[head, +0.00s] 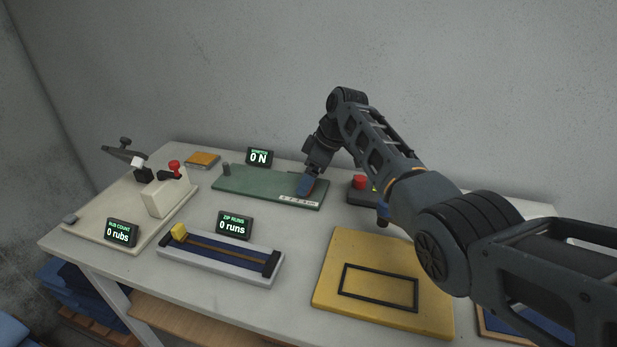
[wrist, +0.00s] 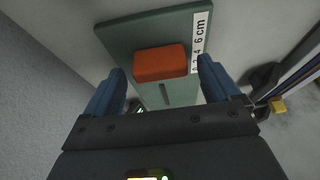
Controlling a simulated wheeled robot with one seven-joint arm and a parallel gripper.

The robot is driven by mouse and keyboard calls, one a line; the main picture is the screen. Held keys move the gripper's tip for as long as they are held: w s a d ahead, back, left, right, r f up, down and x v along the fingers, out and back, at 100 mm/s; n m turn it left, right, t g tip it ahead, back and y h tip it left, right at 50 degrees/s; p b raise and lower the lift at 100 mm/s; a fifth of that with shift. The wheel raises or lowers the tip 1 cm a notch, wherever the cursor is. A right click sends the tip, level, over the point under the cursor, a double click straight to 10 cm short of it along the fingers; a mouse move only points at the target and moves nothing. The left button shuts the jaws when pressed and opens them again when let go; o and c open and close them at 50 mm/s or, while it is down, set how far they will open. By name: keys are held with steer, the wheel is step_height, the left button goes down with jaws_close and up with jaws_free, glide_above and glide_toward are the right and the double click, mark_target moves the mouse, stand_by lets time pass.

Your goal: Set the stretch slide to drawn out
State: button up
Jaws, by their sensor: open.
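The stretch slide is a green board (head: 255,183) on the table, with a small grey post (head: 226,170) at its left end and a white scale strip (head: 299,200) at its right end. In the wrist view the board (wrist: 115,36) carries an orange block (wrist: 160,63) beside the scale (wrist: 199,38), with a slot running from it toward my gripper. My gripper (head: 306,188) is over the board's right end and hides the block in the head view. In the wrist view my open gripper (wrist: 161,68) has one blue finger on each side of the block, with gaps visible.
A display (head: 259,157) behind the board reads 0 N. A red-topped device (head: 359,182) stands right of my gripper. In front are a zip fixture (head: 220,257), a yellow board (head: 330,262) and a run display (head: 235,225). A toggle-clamp fixture (head: 165,197) stands left.

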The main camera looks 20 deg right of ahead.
steer(key=shift+w+a+f, duration=0.15)
steer(key=shift+a+f, duration=0.1)
steer(key=shift+f, duration=0.4)
steer(key=shift+c, duration=0.3)
